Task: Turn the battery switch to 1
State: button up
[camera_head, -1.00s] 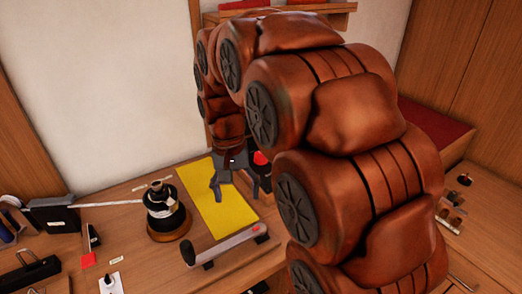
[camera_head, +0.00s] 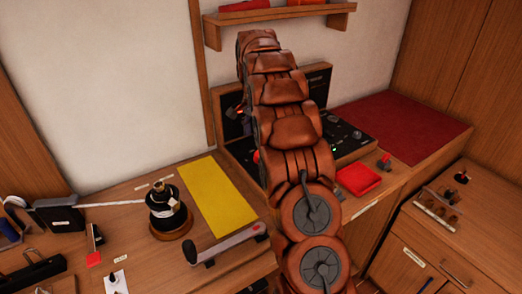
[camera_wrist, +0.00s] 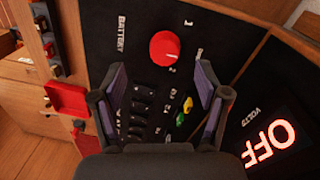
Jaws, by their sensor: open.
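The battery switch (camera_wrist: 165,47) is a round red knob on a black panel (camera_wrist: 98,25), seen in the wrist view. The word BATTERY stands beside it, and the figures 1 and 2 are printed near its rim. A small pale mark on the knob appears to lie on the side toward the 2. My gripper (camera_wrist: 163,80) is open, its two fingers apart with nothing between them. The knob shows beyond the fingertips, between their lines; I cannot tell the remaining distance.
Black and coloured small switches (camera_wrist: 143,105) show between the fingers. A lit VOLTS display (camera_wrist: 270,143) reads OFF.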

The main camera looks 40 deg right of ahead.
jog(key=shift+w+d+f+m, duration=0.2)
jog(key=shift+w+d+f, duration=0.05)
jog(key=shift+d, duration=0.3)
jog(key=shift+w+d+f+m, duration=0.2)
jog(key=shift+w+d+f, duration=0.05)
jog(key=shift+d, duration=0.25)
jog(key=shift+s+f+p, duration=0.2)
jog(key=shift+f+p, duration=1.25)
jog(key=shift+f, duration=2.4)
jog(key=c, duration=1.2)
